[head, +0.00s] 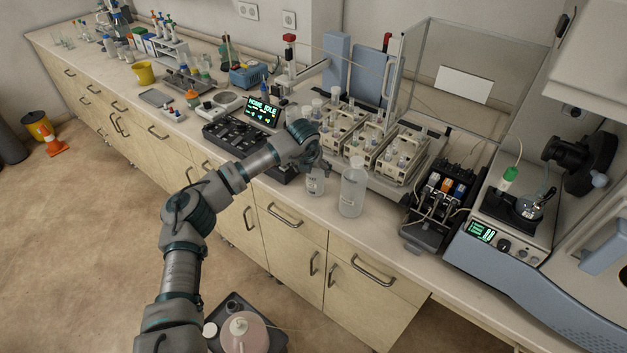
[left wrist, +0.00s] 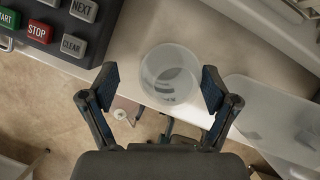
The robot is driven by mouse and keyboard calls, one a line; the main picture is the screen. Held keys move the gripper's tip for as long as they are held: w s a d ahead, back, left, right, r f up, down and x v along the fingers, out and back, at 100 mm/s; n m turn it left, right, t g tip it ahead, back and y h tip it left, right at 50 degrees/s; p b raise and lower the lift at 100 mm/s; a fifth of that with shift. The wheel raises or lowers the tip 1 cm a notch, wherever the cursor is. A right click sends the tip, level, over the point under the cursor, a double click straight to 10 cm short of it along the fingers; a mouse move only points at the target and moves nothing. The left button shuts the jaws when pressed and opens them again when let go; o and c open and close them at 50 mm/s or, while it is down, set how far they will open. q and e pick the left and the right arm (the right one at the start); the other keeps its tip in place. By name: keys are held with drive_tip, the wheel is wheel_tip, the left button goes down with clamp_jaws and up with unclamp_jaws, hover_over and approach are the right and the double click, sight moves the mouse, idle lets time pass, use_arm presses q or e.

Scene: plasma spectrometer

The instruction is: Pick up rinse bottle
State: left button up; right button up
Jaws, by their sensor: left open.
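Two translucent bottles stand side by side at the bench's front edge in the head view: a shorter one (head: 315,184) and a taller one (head: 352,190) with a narrow neck to its right. Their labels are too small to read, so I cannot tell which is the rinse bottle. My left gripper (head: 320,163) is at the top of the shorter bottle. In the left wrist view my open left gripper (left wrist: 160,88) has a finger on either side of this round, clear bottle (left wrist: 171,70), with gaps showing. The taller bottle (left wrist: 275,115) lies outside the right finger. My right gripper is not in view.
A black control box (head: 240,138) with a lit screen is left of the bottles; its buttons (left wrist: 60,25) show in the wrist view. Vial racks (head: 400,155) stand behind and a black pump unit (head: 440,195) to the right. The bench edge is close in front.

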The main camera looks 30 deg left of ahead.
use_arm(q)
drive_tip(key=shift+x, duration=0.8)
drive_tip(key=shift+w+d+f, duration=0.25)
drive_tip(key=shift+d, duration=0.3)
drive_tip(key=shift+d+r, duration=0.2)
drive_tip(key=shift+a, duration=0.15)
drive_tip(key=c, duration=0.8)
drive_tip(key=shift+s+a+f, duration=0.1)
drive_tip(key=shift+a+f, duration=0.1)
drive_tip(key=shift+a, duration=0.15)
drive_tip(key=c, duration=0.7)
drive_tip(key=shift+o, duration=0.2)
drive_tip(key=shift+d, duration=0.15)
